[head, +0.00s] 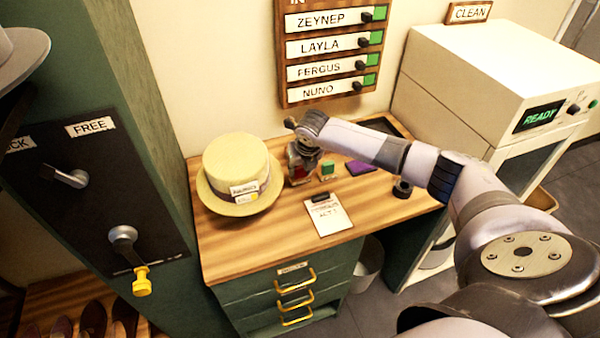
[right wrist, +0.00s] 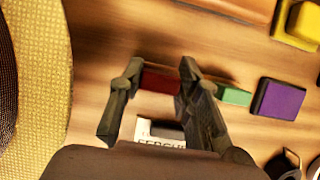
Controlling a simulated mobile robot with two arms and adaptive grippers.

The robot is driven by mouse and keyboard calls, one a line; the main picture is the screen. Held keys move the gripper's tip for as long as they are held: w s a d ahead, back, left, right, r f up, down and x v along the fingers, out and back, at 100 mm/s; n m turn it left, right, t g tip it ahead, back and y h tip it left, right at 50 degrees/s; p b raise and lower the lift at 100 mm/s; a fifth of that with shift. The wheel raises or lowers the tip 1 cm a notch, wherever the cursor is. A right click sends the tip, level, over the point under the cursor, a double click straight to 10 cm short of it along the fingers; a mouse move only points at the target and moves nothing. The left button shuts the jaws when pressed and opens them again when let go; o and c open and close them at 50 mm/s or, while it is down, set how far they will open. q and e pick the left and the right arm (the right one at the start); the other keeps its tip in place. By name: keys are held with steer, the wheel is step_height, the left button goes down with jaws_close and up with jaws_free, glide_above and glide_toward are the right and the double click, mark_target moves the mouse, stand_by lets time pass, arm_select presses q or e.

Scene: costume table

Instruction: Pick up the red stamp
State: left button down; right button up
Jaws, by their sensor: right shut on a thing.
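The red stamp (right wrist: 160,82) shows as a dark red block between the two fingers of my right gripper (right wrist: 160,70) in the right wrist view. The fingers stand on either side of it, and the gripper is shut on it. In the head view my right gripper (head: 303,160) is low over the desk, just right of the straw hat, with a bit of red showing at its fingers. I cannot tell whether the stamp is clear of the desk top. My left gripper is not in view.
A straw hat (head: 238,165) stands close on the left of the gripper. A green block (head: 327,170) and a purple block (head: 361,167) lie to its right. A clipboard (head: 330,214) lies in front. The desk (head: 250,240) has free room at front left.

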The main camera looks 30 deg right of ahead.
step_height(320, 180, up, 19)
steer(key=b, duration=0.2)
steer(key=shift+f+b, duration=0.2)
steer(key=shift+b, duration=0.15)
